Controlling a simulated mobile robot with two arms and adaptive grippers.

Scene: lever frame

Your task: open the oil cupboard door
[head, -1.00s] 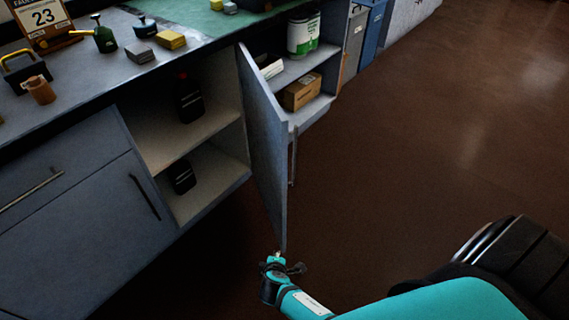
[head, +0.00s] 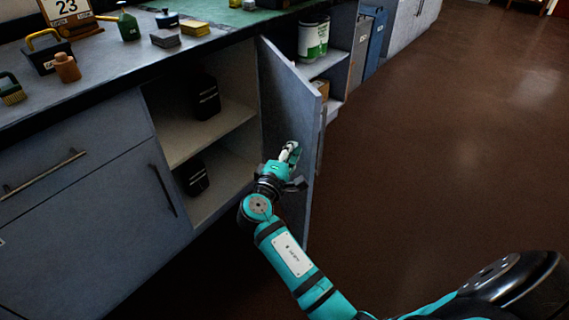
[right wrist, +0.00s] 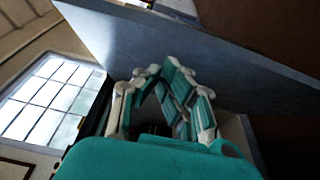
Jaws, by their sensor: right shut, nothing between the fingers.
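The oil cupboard door (head: 285,100) is a grey-blue panel that stands swung out from its right side, so the cupboard (head: 205,128) is open to view. Inside are a dark bottle (head: 201,97) on the upper shelf and another dark bottle (head: 193,177) below. My right gripper (head: 290,150) is shut and empty at the inner face of the door. In the right wrist view the closed fingers (right wrist: 160,70) are close to the door panel (right wrist: 215,60); I cannot tell if they touch. The door's outer handle is mostly hidden. My left gripper is not in view.
A countertop (head: 110,75) with a caddy, green can and yellow sponges runs above. Right of the door is an open shelf with a white-green tub (head: 313,40) and a partly hidden box (head: 321,88). The brown floor (head: 430,150) at right is clear.

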